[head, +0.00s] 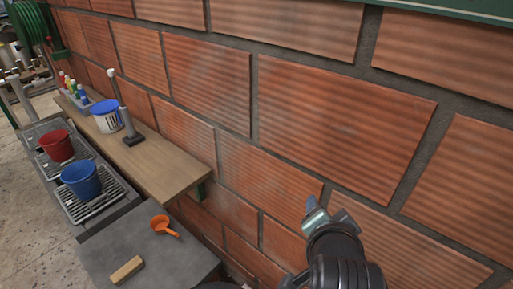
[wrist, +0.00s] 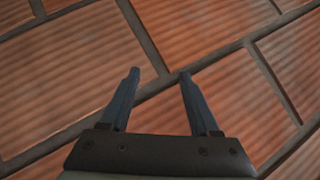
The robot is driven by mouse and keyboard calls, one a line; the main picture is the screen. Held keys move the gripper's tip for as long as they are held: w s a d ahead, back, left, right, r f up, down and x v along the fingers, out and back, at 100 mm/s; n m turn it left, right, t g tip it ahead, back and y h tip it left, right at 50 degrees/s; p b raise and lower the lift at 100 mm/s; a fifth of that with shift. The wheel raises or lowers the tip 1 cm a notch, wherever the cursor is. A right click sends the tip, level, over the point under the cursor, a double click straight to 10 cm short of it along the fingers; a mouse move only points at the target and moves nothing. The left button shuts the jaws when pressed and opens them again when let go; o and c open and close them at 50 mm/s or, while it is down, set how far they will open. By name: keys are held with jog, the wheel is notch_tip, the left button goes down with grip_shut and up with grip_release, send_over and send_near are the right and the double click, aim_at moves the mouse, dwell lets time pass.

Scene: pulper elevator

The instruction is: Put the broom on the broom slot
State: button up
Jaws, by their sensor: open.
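My gripper (wrist: 160,74) is open in the wrist view, with nothing between its two fingers. In the head view my gripper (head: 316,210) is at the lower right, in front of the brick wall (head: 335,125). The wrist view shows only brick wall (wrist: 60,80) beyond the fingers. I cannot make out a broom or a broom slot in either view.
A wooden shelf (head: 165,168) along the wall at left holds a blue-and-white jug (head: 106,118) and small bottles. Red (head: 57,146) and blue (head: 81,181) buckets stand on grates. A grey counter (head: 160,262) bears an orange scoop (head: 162,223) and a tan block (head: 126,270).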

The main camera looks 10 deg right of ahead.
jog(key=w+a+r+n+t, duration=0.2)
jog(key=a+r+t, duration=0.1)
jog(key=r, duration=0.6)
jog(key=w+a+r+n+t, duration=0.2)
jog(key=a+r+n+t, duration=0.1)
jog(key=r, duration=0.5)
jog(key=s+a+r+n+t+y, duration=0.1)
jog(key=s+a+r+n+t, duration=0.1)
jog(key=r, duration=0.6)
jog(key=s+a+r+n+t+y, duration=0.1)
jog(key=s+a+r+n+t, duration=0.2)
jog(key=r, duration=0.6)
jog(key=s+a+r+n+t+y, duration=0.2)
jog(key=s+a+r+t, duration=0.4)
jog(key=a+r, duration=0.1)
jog(key=shift+r+n, duration=0.3)
jog(key=shift+r, duration=0.4)
